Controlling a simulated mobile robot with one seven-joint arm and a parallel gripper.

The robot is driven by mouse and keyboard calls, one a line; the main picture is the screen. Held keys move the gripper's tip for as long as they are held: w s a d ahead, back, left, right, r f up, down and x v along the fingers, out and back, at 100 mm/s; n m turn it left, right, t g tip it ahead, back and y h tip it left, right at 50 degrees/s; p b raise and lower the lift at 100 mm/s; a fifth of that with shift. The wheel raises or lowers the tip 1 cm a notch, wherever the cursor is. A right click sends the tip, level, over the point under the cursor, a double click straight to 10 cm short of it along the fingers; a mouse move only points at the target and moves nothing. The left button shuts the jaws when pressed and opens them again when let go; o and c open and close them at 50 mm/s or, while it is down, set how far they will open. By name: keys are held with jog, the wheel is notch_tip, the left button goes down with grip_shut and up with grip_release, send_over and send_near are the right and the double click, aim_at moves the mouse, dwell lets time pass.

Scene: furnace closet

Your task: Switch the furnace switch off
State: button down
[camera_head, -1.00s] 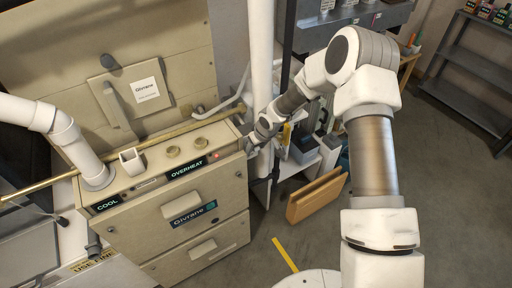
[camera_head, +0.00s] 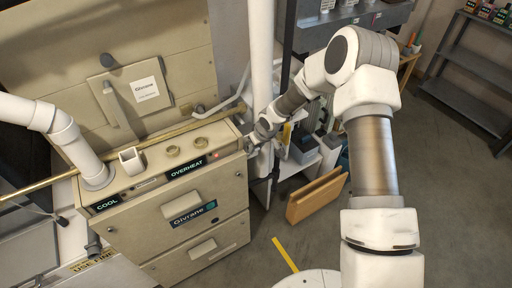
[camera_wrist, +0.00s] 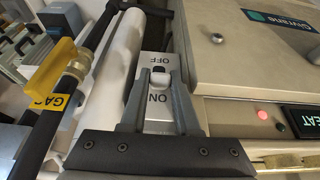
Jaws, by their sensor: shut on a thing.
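The furnace (camera_head: 155,215) is a beige cabinet with a black OVERHEAT label and a lit red light on its top edge. My gripper (camera_wrist: 160,75) is at the furnace's right side, where the head view shows it small and partly hidden by my arm. In the wrist view, the furnace switch (camera_wrist: 157,58) is a pale plate marked OFF at the far end and ON at the near end.
A white vertical pipe (camera_head: 261,65) stands beside the furnace, close to my gripper. A yellow gas tag (camera_wrist: 55,75) and dark piping are to the left of the switch in the wrist view.

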jog(key=shift+f+b, duration=0.2)
jog(key=shift+b, duration=0.1)
jog(key=t+b, duration=0.1)
jog(key=b, duration=0.2)
jog(key=f+y+b, duration=0.1)
jog(key=b, duration=0.2)
jog(key=shift+s+d+f+t+b, duration=0.15)
jog(key=shift+s+f+t+b, duration=0.05)
jog(key=shift+t+b, duration=0.2)
notch_tip(320, 180, down, 3)
jog(key=t+y+b, duration=0.2)
jog(key=t+b, duration=0.1)
jog(key=b, duration=0.9)
jog(key=t+y+b, duration=0.3)
jog(key=t+b, duration=0.1)
jog(key=b, duration=0.9)
jog(key=shift+f+t, duration=0.2)
jog(key=shift+t, duration=0.1)
jog(key=shift+r+t+y+b, duration=0.1)
jog(key=shift+t+y+b, duration=0.2)
jog(key=shift+b, duration=0.3)
jog(key=c, duration=0.6)
grip_release()
jog(key=shift+c, duration=0.2)
